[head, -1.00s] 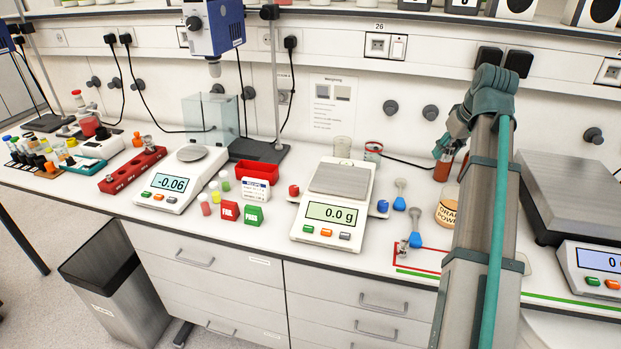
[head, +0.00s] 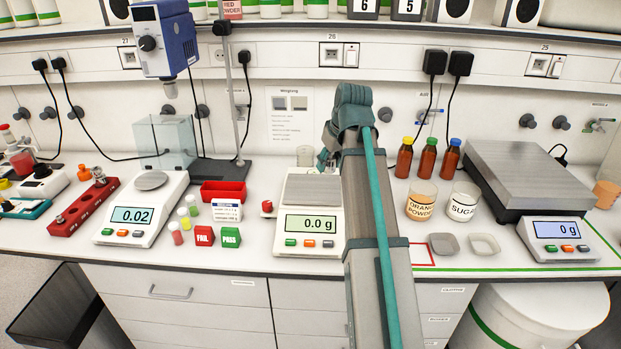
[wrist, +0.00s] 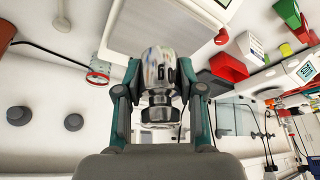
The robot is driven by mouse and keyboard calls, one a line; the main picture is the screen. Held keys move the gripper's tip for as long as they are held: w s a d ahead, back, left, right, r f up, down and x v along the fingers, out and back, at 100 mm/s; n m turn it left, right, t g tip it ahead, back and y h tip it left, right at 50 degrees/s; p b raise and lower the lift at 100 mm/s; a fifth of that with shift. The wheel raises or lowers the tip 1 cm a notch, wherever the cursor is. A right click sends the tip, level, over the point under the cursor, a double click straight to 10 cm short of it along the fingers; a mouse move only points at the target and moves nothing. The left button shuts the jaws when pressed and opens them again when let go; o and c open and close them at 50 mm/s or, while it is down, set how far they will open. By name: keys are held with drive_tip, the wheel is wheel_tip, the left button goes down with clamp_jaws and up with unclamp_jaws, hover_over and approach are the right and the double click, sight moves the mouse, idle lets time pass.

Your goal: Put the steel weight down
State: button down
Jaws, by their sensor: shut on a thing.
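My gripper (wrist: 161,92) is shut on a shiny steel weight (wrist: 158,72) with a narrow neck and a knob, held between the two teal fingers in the wrist view. In the head view my arm hides the weight and most of the gripper, near the back right of the middle balance. The middle balance (head: 309,223) reads 0.0 g and its visible pan part (head: 297,188) looks bare.
Left is another balance (head: 140,214) reading 0.02, and a red block (head: 84,212) with a metal piece in it. A red bin (head: 223,191) and FAIL and PASS cubes stand between the balances.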

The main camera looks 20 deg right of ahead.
approach(311, 185)
drive_tip(key=shift+w+a+f+p, duration=0.1)
drive_tip(key=shift+w+f+p, duration=0.95)
drive_tip(key=shift+w+f, duration=0.1)
drive_tip(key=shift+w+f+p, duration=0.2)
drive_tip(key=shift+f+p, duration=0.15)
drive_tip(key=shift+f, duration=1.45)
drive_tip(key=shift+f, duration=0.1)
drive_tip(key=c, duration=0.7)
unclamp_jaws()
drive_tip(key=b+v, duration=0.1)
drive_tip(key=v, duration=0.5)
drive_tip(key=b+v, duration=0.1)
drive_tip(key=v, duration=0.5)
drive_tip(key=shift+s, duration=0.1)
